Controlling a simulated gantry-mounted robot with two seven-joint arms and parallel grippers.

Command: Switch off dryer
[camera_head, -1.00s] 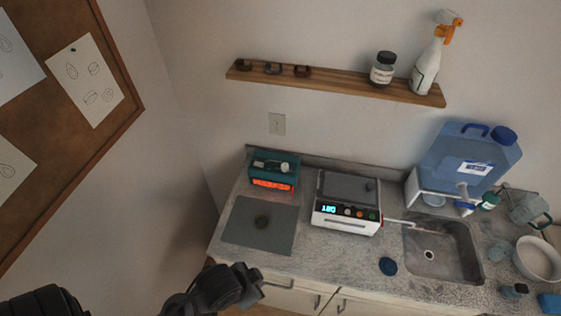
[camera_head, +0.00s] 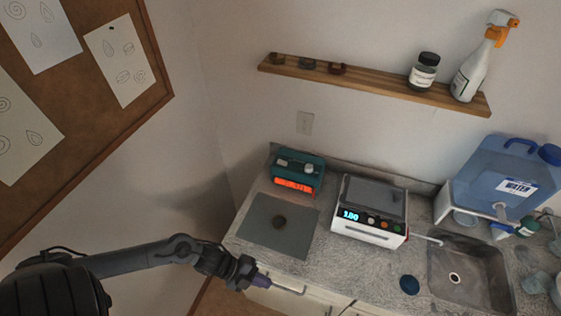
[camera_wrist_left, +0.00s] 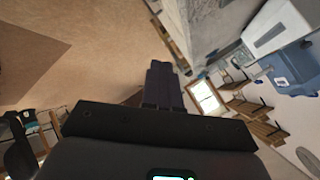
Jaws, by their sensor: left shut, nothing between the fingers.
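A teal box (camera_head: 298,171) with a glowing orange front and a light knob on top stands at the back left of the counter, against the wall. To its right is a white machine (camera_head: 370,210) with a grey lid, a lit cyan display and several front buttons. No readable label shows which one is the dryer. My left gripper (camera_head: 262,281) is in front of the counter's left end, below the grey mat, apart from both devices. Its fingers (camera_wrist_left: 163,83) are together and empty in the left wrist view. My right gripper is in neither view.
A sink (camera_head: 462,262) and blue water container (camera_head: 508,178) are at the right. A wooden shelf (camera_head: 385,88) hangs above. A drawer handle (camera_head: 288,290) is near the left gripper.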

